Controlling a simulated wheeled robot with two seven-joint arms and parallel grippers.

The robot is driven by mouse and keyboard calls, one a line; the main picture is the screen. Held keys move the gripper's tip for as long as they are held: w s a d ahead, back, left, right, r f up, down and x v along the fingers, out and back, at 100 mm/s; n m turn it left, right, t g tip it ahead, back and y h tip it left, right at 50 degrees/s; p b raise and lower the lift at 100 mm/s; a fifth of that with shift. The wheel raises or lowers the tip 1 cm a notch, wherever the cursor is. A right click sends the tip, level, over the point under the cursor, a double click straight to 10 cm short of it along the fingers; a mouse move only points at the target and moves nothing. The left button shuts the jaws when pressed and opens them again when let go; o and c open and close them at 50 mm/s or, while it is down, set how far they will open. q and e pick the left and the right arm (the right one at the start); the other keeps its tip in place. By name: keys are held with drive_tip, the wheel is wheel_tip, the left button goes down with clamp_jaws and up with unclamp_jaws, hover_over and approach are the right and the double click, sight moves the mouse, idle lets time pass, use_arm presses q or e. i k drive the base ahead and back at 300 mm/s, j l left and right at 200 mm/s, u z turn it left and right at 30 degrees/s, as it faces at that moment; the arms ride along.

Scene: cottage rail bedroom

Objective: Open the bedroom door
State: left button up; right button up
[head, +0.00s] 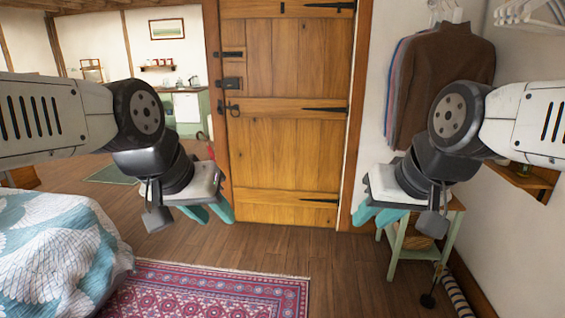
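The wooden plank door (290,150) stands ahead in the head view and looks shut in its frame. A dark ring-like handle (232,107) and a latch plate (230,83) are on its left side, with a bolt above. Dark strap hinges (325,109) are on its right side. My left gripper (214,217) hangs in front of the door's lower left, with its teal fingers apart and nothing seen between them. My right gripper (376,217) is right of the door, also with its fingers apart and empty. Both are well below the handle and do not appear to touch the door.
A bed with a patterned quilt (55,250) is at the lower left, beside a red rug (210,290). A small green table (450,222) stands at the right under hanging clothes (440,75). Bare wood floor (290,250) lies before the door. A kitchen area shows at the left.

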sight(290, 80)
drive_tip(key=i, duration=2.05)
drive_tip(key=i+l+u, duration=0.1)
drive_tip(key=i+u, duration=0.25)
drive_tip(key=i, duration=0.2)
drive_tip(key=i+l+u, duration=0.35)
drive_tip(key=i, duration=0.2)
drive_tip(key=i+l+u, duration=0.35)
drive_tip(key=i, duration=0.15)
